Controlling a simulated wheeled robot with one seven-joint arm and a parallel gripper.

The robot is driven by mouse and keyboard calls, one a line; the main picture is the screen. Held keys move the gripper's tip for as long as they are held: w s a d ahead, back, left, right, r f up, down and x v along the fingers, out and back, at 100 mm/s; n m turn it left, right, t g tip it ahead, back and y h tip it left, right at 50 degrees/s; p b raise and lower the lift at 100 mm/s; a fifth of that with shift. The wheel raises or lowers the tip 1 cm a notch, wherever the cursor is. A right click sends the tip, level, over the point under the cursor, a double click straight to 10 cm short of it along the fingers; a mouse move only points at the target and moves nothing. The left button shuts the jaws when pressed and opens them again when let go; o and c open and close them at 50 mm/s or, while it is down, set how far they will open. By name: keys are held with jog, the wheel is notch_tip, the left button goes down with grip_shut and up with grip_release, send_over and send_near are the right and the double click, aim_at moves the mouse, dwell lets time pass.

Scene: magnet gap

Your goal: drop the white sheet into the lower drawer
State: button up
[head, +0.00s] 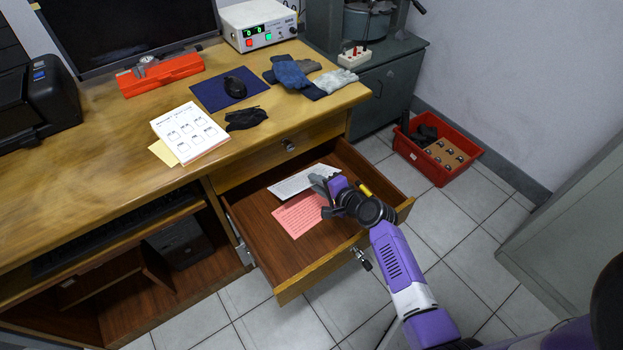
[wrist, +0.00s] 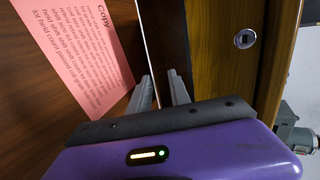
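The white sheet (head: 300,183), with printed lines, shows at my gripper over the open lower drawer (head: 262,247). In the wrist view the white sheet (wrist: 149,50) appears edge-on as a thin white strip running between the fingers. My gripper (head: 322,188) is inside the drawer's outline, near its back right. In the wrist view my gripper's fingers (wrist: 160,88) stand a small gap apart, with the strip nearer the left finger. I cannot tell whether the sheet touches the drawer floor.
A pink sheet (head: 300,213) lies in the drawer. The closed upper drawer (head: 262,160) is just behind. Papers (head: 190,133), gloves (head: 300,76) and a mouse (head: 234,86) lie on the desk. A red crate (head: 437,165) stands on the floor at right.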

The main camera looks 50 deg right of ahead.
jog(key=p+v, duration=0.1)
jog(key=v, duration=0.8)
jog(key=shift+w+f, duration=0.1)
jog(key=s+r+n+h+p, duration=0.1)
jog(key=s+r+n+h, duration=0.35)
jog(key=r, duration=0.35)
jog(key=s+a+r+n+t+y+p, duration=0.1)
jog(key=s+a+r+n+y+p, duration=0.2)
jog(key=s+a+r+n, duration=0.5)
jog(key=s+a+r+n+t+y+p, duration=0.1)
jog(key=s+a+r+n+y+p, duration=0.3)
jog(key=a, duration=1.2)
jog(key=s+r+n+p, duration=0.1)
jog(key=s+r+n, duration=0.3)
jog(key=s+r, duration=0.3)
jog(key=shift+s+r, duration=0.15)
jog(key=shift+r, duration=0.45)
